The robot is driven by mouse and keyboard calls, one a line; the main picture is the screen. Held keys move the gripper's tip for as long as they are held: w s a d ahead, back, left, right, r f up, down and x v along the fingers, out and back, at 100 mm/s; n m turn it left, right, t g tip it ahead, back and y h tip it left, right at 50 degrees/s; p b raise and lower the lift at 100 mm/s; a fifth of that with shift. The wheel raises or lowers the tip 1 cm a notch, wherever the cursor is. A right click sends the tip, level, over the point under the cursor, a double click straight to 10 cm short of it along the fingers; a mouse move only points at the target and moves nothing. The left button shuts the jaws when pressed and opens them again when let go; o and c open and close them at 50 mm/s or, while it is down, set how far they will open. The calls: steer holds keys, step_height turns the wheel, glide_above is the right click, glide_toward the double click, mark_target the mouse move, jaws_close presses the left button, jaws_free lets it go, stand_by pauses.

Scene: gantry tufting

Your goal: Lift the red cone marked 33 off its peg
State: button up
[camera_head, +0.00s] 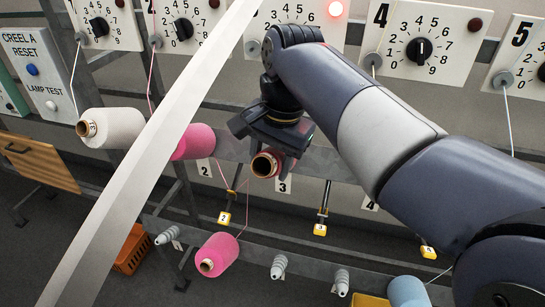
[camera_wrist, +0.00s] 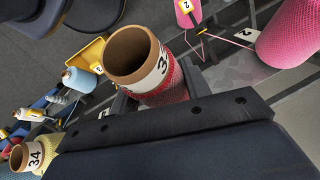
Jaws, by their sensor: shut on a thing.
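The red cone (camera_head: 287,165) is at the station with plate 3, its brown tube end facing the head camera. In the wrist view the red cone (camera_wrist: 172,83) has a wide cardboard tube with a label starting with 3; its second digit is cut by the curve. My gripper (camera_head: 280,148) is around it from above and behind. In the wrist view my gripper (camera_wrist: 160,108) is shut on the cone's body. The peg behind the cone is hidden, so I cannot tell whether the cone is still on it.
A pink cone (camera_head: 196,141) and a white cone (camera_head: 112,127) sit left. A lower pink cone (camera_head: 222,250) and bare grey pegs (camera_head: 279,266) are below. A pale slanted beam (camera_head: 150,165) crosses in front. A red lamp (camera_head: 335,9) glows above. Cone 34 (camera_wrist: 48,148) shows in the wrist view.

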steer(key=shift+s+a+r, duration=0.45)
steer(key=shift+s+r, duration=0.5)
steer(key=shift+s, duration=0.3)
steer(key=shift+s+a+r, duration=0.45)
steer(key=shift+s+r, duration=0.5)
steer(key=shift+s, duration=0.3)
steer(key=shift+s+a+r, duration=0.45)
steer(key=shift+s+r, duration=0.5)
steer(key=shift+s, duration=0.3)
